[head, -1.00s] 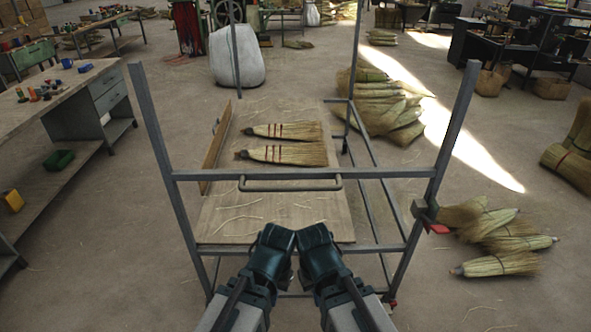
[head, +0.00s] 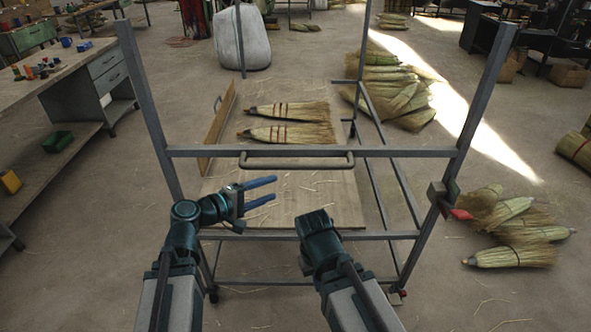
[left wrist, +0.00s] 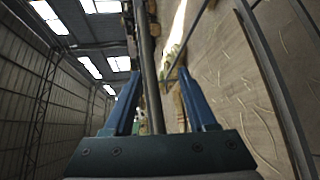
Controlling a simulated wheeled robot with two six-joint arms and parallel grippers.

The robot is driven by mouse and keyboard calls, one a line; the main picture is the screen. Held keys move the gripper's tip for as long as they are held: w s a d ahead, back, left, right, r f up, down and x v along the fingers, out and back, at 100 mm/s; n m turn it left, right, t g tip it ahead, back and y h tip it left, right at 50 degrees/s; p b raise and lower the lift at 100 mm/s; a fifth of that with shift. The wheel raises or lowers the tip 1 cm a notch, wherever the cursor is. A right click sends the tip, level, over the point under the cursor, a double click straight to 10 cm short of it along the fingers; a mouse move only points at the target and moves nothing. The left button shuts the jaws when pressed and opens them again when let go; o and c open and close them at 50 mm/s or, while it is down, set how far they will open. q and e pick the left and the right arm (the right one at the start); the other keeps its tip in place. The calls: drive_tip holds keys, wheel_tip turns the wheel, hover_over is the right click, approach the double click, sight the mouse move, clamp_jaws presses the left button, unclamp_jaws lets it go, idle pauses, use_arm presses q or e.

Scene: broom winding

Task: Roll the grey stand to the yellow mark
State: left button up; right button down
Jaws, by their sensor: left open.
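The grey stand (head: 410,153) is a metal frame on casters right in front of me. It has tall corner posts, a horizontal front bar and a curved handle (head: 297,166) on that bar. My left gripper (head: 272,191) is open and empty, its blue fingers pointing right, below the handle's left end. In the left wrist view its fingers (left wrist: 155,97) are apart, with a grey bar of the frame between and beyond them. My right arm ends in front of the stand's lower bar; its fingers are hidden behind its wrist. No yellow mark is visible.
Two brooms (head: 290,133) lie on the stand's wooden shelf. Broom heads lie on the floor at right (head: 515,230) and behind (head: 395,90). A workbench (head: 60,80) stands at left, a white sack (head: 240,38) behind. Red-tipped clamp (head: 460,214) sits on the right post.

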sight(293, 168)
use_arm(q)
drive_tip(key=shift+n+t, duration=0.7)
drive_tip(key=x, duration=0.4)
drive_tip(key=w+a+b+x, duration=0.1)
drive_tip(key=x, duration=0.3)
drive_tip(key=r+b+x, duration=0.1)
drive_tip(key=x, duration=0.4)
drive_tip(key=shift+w, duration=0.35)
drive_tip(key=shift+a, duration=0.1)
clamp_jaws()
drive_tip(key=shift+f, duration=0.1)
